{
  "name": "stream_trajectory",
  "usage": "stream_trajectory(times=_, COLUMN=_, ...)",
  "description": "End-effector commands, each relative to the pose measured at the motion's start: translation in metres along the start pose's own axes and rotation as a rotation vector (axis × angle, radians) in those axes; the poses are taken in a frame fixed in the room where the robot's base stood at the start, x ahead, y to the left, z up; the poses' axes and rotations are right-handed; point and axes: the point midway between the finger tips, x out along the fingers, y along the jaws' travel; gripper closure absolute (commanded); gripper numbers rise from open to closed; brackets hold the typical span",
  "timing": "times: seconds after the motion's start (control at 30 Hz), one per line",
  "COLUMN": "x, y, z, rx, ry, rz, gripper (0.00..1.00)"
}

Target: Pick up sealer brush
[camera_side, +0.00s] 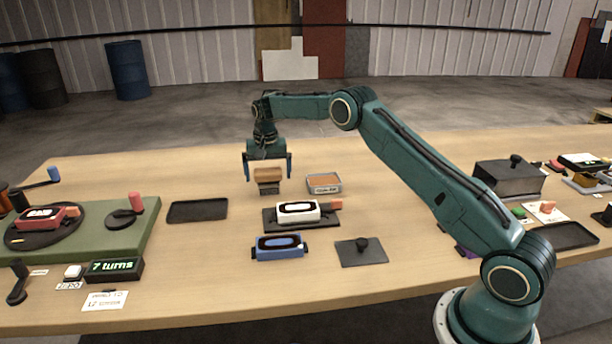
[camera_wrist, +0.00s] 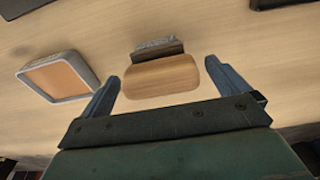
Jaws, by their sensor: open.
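The sealer brush, a wooden block handle (camera_side: 268,174) over a dark ferrule and bristles (camera_side: 268,188), stands on the table. In the wrist view its handle (camera_wrist: 160,76) lies at the fingertips, with the dark and grey brush end beyond it. My gripper (camera_side: 268,180) is open, with one blue finger on each side of the handle. The wrist view also shows my gripper (camera_wrist: 162,73) spread wider than the handle, with small gaps at both ends. The jaws hold nothing.
A shallow grey tray with orange-brown contents (camera_side: 324,183) stands right of the brush, close to one finger in the wrist view. A white device on a dark base (camera_side: 298,212), a blue device (camera_side: 280,247), a dark knobbed plate (camera_side: 361,252) and an empty black tray (camera_side: 197,211) lie around.

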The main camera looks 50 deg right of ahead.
Motion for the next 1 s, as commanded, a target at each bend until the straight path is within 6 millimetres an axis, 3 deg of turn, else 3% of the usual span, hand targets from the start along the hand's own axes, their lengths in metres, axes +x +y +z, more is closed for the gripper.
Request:
stream_trajectory(times=0.2, x=-0.001, y=0.0, z=0.0, rx=0.0, ry=0.0, rz=0.0, gripper=0.0)
stream_trajectory(times=0.47, x=-0.001, y=0.0, z=0.0, rx=0.0, ry=0.0, rz=0.0, gripper=0.48)
stream_trajectory(times=0.77, x=-0.002, y=0.0, z=-0.001, rx=0.0, ry=0.001, rz=-0.001, gripper=0.48)
stream_trajectory(times=1.0, x=-0.018, y=-0.001, z=-0.003, rx=0.0, ry=0.003, rz=-0.002, gripper=0.48)
